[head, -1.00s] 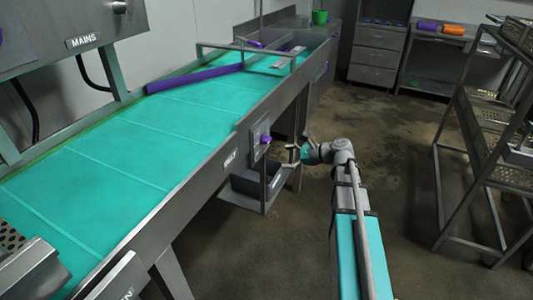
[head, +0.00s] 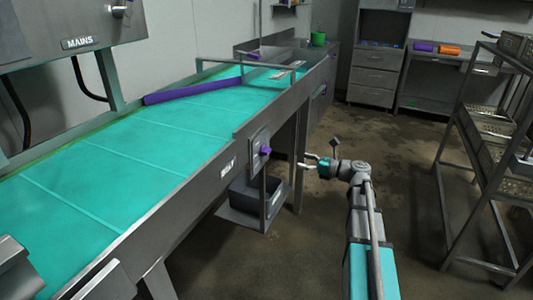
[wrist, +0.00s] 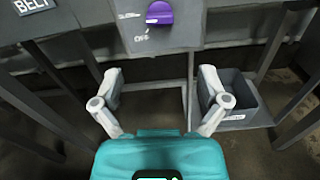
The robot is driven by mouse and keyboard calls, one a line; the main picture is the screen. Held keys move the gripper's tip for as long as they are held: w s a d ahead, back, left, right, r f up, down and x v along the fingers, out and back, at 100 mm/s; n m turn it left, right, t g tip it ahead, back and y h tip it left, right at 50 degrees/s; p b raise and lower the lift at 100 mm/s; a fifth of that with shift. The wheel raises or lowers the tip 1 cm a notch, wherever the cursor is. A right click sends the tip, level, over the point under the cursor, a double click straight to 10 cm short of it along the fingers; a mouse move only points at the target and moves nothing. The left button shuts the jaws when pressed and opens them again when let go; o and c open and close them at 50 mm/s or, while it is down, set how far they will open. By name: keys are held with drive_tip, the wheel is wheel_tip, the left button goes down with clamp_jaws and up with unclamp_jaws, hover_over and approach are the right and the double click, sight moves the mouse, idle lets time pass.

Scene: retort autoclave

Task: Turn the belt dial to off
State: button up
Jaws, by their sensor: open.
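The belt dial is a purple knob (head: 265,150) on a small grey panel (head: 257,143) at the side of the teal conveyor. In the wrist view the purple dial (wrist: 159,13) is at the top centre, with the word OFF on the panel to its lower left.
A grey bin (head: 256,192) sits on a low shelf under the panel; it also shows in the wrist view (wrist: 236,100). A BELT label (wrist: 33,5) is at upper left. A wire-shelf rack (head: 445,190) stands at right. The floor between is clear.

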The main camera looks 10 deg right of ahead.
sight(270, 152)
drive_tip(key=shift+w+a, duration=0.1)
drive_tip(key=shift+x, duration=6.75)
drive_tip(key=c, duration=1.2)
drive_tip(key=shift+o, duration=0.2)
drive_tip(key=shift+n, duration=0.4)
drive_tip(key=n, duration=0.4)
drive_tip(key=shift+w, duration=0.1)
drive_tip(key=n, duration=0.5)
